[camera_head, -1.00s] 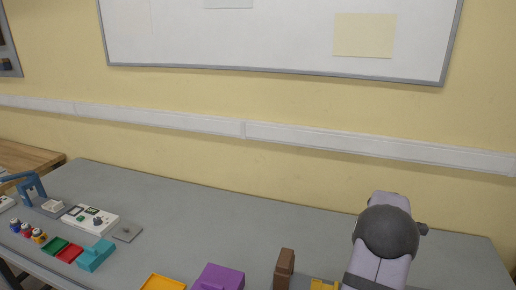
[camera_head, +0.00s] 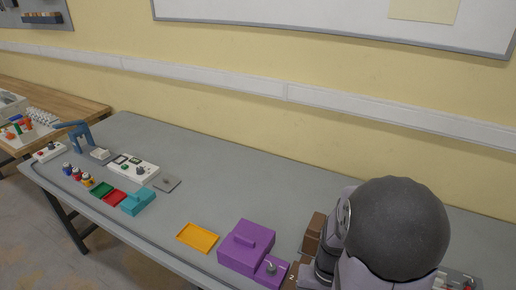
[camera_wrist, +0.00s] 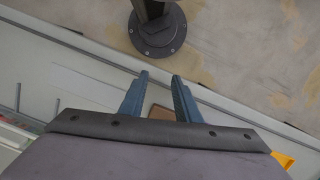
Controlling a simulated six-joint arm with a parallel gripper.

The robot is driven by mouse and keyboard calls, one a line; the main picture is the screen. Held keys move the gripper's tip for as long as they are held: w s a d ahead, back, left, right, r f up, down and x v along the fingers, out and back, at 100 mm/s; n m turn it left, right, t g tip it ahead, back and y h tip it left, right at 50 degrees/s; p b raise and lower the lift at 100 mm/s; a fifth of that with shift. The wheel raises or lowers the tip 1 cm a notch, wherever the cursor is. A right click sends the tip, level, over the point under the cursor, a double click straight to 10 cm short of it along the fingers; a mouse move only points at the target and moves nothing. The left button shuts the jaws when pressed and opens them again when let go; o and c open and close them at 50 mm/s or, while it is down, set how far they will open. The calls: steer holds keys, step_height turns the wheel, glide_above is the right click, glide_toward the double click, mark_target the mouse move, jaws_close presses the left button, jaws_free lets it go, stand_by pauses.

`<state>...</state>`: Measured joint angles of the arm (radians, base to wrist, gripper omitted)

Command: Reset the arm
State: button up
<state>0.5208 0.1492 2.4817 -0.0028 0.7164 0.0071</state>
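My gripper (camera_wrist: 160,85) shows in the wrist view with its two blue-grey fingers apart and nothing held between the tips. A brown piece (camera_wrist: 160,112) shows in the gap nearer the finger roots; I cannot tell how far below it is. In the head view my arm fills the lower right with a large dark rounded joint, and its gripper is hidden from sight there. A brown box (camera_head: 313,234) stands just left of my arm and is partly covered by it.
A purple box (camera_head: 245,247) and an orange-yellow tray (camera_head: 202,237) lie left of my arm. The back middle of the table is clear.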

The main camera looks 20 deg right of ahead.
steer(key=w+a+r+n+t, duration=0.1)
steer(key=w+a+r+n, duration=0.1)
steer(key=a, duration=0.3)
steer(key=w+a+r+n+t+h, duration=0.1)
steer(key=w+a+r+n, duration=0.1)
steer(key=a+n, duration=0.2)
steer(key=shift+a+r, duration=0.4)
steer(key=shift+a, duration=0.2)
